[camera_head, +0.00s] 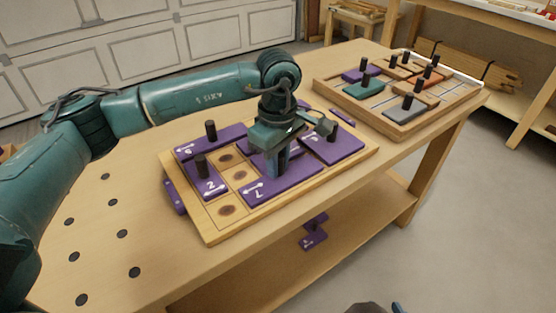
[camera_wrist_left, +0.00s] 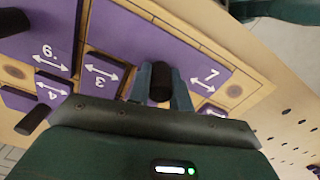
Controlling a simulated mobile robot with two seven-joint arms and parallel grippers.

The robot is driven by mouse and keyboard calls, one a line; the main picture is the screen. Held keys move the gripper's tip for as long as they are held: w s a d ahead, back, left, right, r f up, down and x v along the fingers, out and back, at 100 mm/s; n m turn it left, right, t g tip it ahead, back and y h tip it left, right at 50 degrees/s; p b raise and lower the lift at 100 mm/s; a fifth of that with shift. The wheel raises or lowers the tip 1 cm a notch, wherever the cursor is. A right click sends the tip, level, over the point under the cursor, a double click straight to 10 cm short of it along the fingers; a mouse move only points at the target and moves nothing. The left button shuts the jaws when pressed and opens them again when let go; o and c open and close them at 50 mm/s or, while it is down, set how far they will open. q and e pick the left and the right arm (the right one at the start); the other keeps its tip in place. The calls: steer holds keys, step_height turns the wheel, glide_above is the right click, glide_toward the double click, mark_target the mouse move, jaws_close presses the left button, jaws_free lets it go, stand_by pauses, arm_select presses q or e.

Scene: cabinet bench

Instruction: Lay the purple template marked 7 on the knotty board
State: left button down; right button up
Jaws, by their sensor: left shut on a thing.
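The purple template marked 7 (camera_head: 300,187) lies along the front of the knotty board (camera_head: 215,235), between brown knots; I cannot tell whether it is fully flat. My left gripper (camera_head: 276,168) is over it, shut on its black knob (camera_wrist_left: 160,82), with the fingers on either side. The 7 also shows in the left wrist view (camera_wrist_left: 205,75). Other purple templates on the board are one marked 2 (camera_head: 209,186), one marked 3 (camera_wrist_left: 101,80), one marked 4 (camera_wrist_left: 50,90), and one marked 6 (camera_wrist_left: 40,40).
A wooden tray (camera_head: 400,127) with several coloured, knobbed templates stands at the bench's back right. A small purple piece (camera_head: 172,195) is by the board's left edge. Another (camera_head: 314,238) is on the lower shelf. The bench's left end has several dark holes and free room.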

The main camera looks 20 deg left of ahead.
arm_select(q)
steer(key=c, duration=0.8)
jaws_free()
steer(key=shift+r, duration=0.1)
steer(key=shift+r+p, duration=2.25)
steer(key=shift+r, duration=1.7)
